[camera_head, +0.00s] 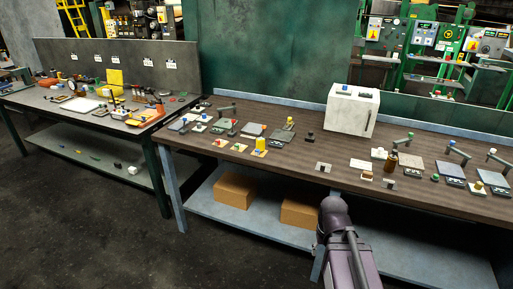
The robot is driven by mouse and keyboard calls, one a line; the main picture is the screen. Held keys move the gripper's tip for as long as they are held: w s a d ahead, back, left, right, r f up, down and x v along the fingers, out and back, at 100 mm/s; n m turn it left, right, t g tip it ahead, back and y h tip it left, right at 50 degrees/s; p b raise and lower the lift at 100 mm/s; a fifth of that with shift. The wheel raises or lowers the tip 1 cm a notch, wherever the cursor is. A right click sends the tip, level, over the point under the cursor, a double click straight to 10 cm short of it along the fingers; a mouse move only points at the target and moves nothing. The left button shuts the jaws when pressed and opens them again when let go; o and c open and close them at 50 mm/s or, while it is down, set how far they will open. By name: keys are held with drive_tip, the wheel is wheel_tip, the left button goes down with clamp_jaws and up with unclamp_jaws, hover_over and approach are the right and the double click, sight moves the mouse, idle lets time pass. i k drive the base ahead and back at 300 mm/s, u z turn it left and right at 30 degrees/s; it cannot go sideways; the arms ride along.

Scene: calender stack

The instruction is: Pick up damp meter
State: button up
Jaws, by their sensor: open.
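I cannot tell for certain which thing is the damp meter; the items on the benches are too small to identify. One candidate is a small yellow item (260,144) near the front edge of the wooden bench (296,158). A larger yellow item (115,77) stands at the back of the left table (30,96). Part of my own purple-grey arm (347,250) rises in front of the wooden bench at the bottom. My gripper is not visible.
A white box-shaped unit (352,110) stands at the back of the wooden bench. Flat devices and small blocks lie on both sides of it. Cardboard boxes (236,188) sit on the lower shelf. Dark floor (90,240) is clear at the left front.

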sight(261, 142)
drive_tip(key=z, duration=0.1)
drive_tip(key=i, duration=0.95)
drive_tip(key=u, duration=0.1)
